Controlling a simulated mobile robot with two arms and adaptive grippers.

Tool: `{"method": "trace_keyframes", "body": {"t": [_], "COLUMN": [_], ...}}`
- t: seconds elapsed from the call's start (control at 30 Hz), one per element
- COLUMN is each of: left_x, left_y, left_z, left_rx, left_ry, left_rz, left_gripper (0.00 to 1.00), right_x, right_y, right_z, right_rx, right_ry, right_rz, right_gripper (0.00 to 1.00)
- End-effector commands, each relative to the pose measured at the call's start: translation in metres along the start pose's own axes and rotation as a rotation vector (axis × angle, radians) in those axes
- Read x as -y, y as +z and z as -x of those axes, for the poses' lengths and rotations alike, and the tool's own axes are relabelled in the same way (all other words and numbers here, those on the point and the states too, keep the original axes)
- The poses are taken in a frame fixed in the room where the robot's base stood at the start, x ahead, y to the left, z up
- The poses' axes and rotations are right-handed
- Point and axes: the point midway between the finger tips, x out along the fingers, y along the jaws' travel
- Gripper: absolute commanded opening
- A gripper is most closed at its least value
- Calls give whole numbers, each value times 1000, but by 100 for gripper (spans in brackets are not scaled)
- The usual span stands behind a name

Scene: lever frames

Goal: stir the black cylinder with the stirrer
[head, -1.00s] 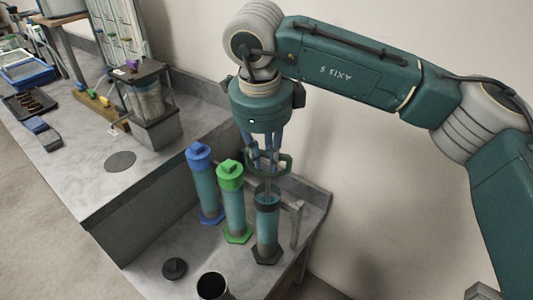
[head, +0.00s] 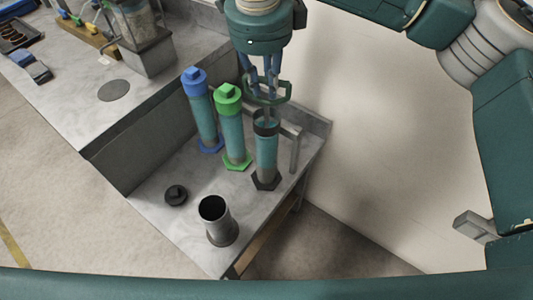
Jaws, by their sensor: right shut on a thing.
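The black cylinder (head: 266,155) stands upright on the lower grey bench, with a black rim, a black foot and a teal-looking body. Its top is open. My right gripper (head: 261,84) is above it, pointing down, with its blue fingers shut on the stirrer. The stirrer (head: 284,91) has a dark green angular loop at the top, at the fingertips. Its thin grey shaft runs down into the mouth of the black cylinder. The lower end is hidden inside. My left gripper is not in view.
A green-capped cylinder (head: 233,130) and a blue-capped cylinder (head: 203,115) stand close on the left. In front are a loose black cap (head: 176,194) and an open grey cup (head: 219,222). A grey bracket (head: 295,150) stands just right of the black cylinder. The wall is behind.

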Motion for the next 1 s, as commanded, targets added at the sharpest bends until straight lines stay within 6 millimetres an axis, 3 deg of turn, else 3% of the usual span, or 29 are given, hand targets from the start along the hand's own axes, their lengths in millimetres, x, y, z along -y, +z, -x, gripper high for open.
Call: {"method": "trace_keyframes", "body": {"t": [0.17,0.4,0.7,1.0], "left_x": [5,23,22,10], "left_y": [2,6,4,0], "left_z": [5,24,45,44], "left_rx": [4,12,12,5], "left_ry": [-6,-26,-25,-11], "left_rz": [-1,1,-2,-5], "left_gripper": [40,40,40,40], "right_x": [2,8,15,15], "right_y": [0,1,1,1], "right_z": [9,39,74,74], "right_rx": [1,2,1,0], "right_ry": [-2,-1,-1,0], "right_rz": [0,0,-1,0], "right_gripper": [0,0,0,0]}}
